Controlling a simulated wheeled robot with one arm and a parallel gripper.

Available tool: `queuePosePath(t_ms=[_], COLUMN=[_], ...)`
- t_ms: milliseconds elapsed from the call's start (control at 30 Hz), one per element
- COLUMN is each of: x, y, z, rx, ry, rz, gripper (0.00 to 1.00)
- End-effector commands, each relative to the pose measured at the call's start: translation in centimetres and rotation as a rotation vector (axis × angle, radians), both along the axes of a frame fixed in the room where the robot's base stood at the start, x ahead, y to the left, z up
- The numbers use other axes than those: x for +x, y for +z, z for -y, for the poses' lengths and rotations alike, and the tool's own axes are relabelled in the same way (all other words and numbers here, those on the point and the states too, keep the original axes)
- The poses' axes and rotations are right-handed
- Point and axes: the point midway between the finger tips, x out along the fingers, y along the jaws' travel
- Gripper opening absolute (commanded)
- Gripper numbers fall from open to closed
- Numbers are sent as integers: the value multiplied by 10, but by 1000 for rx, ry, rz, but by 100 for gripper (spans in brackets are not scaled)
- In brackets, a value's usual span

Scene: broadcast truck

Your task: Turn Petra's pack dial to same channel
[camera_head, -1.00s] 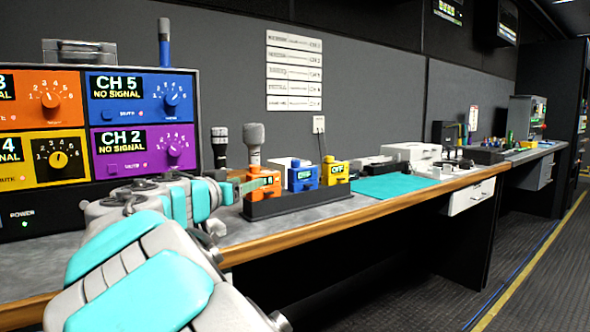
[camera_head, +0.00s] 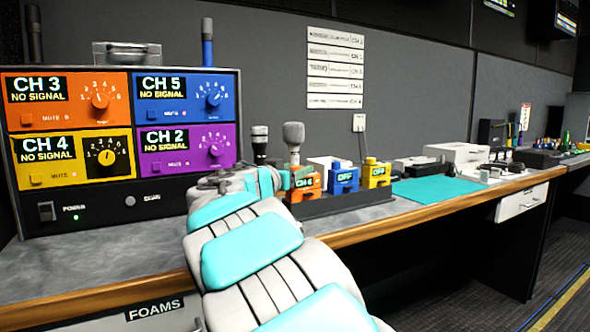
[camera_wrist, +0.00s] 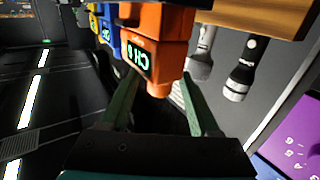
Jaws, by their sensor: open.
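An orange pack (camera_head: 306,190) with a small display sits at the left of a dark rack (camera_head: 352,204); its display starts with CH, the digit looks like 6 or 8. A blue pack (camera_head: 343,180) and a yellow pack (camera_head: 376,175) beside it read OFF. No name shows legibly on any pack. My gripper (camera_wrist: 160,92) is open, its two green fingers either side of the orange pack (camera_wrist: 155,45) in the wrist view. I cannot tell whether they touch it. The receiver (camera_head: 125,207) has orange, blue, yellow and purple panels reading CH 3, CH 5, CH 4 and CH 2, all NO SIGNAL.
A teal mat (camera_head: 435,190) and white boxes lie to the right on the desk. The wooden desk edge (camera_head: 420,215) runs below. Floor is open at right.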

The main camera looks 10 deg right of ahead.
Motion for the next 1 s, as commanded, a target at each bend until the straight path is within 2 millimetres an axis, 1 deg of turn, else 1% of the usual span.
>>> queuePosePath(t_ms=[67,633,1000], x=[0,0,0], y=[0,0,-1], z=[0,0,0], rx=[0,0,-1], ry=[0,0,7], rz=[0,0,1], gripper=[62,0,0])
